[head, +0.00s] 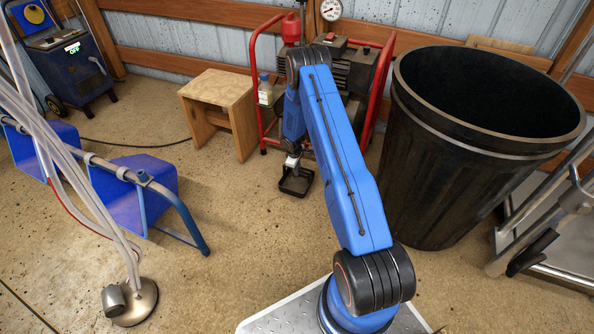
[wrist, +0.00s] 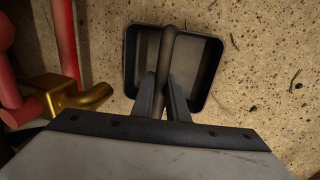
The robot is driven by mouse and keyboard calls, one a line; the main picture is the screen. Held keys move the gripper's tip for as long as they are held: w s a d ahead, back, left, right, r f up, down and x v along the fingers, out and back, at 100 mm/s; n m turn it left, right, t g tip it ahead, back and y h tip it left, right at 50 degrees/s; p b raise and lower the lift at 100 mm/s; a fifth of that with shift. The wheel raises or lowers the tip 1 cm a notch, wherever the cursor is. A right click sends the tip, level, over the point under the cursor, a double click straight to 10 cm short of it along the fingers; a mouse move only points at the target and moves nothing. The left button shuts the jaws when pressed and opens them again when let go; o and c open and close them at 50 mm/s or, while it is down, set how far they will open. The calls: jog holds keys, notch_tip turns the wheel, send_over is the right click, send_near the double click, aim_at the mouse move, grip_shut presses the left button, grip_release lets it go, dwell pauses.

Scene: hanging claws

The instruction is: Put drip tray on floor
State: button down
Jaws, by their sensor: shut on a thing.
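The drip tray (head: 296,184) is a small, dark, shallow square tray with a raised rim. In the head view it is below the end of my blue arm, in front of the red-framed machine. It also shows in the wrist view (wrist: 205,72), with a dark upright handle rising toward the camera. My gripper (wrist: 162,98) is shut on that handle, one finger on each side. In the head view my gripper (head: 293,163) is small and partly merged with the tray. The concrete floor (head: 230,230) is under the tray; I cannot tell whether they touch.
A red-framed machine (head: 262,90) stands just behind the tray, its brass fitting (wrist: 70,97) close at left in the wrist view. A wooden stool (head: 218,105) is to the left, a large black bin (head: 440,170) to the right. The floor at front left of the tray is clear.

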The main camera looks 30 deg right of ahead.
jog(key=c, duration=1.7)
grip_release()
jog(key=shift+c, duration=0.2)
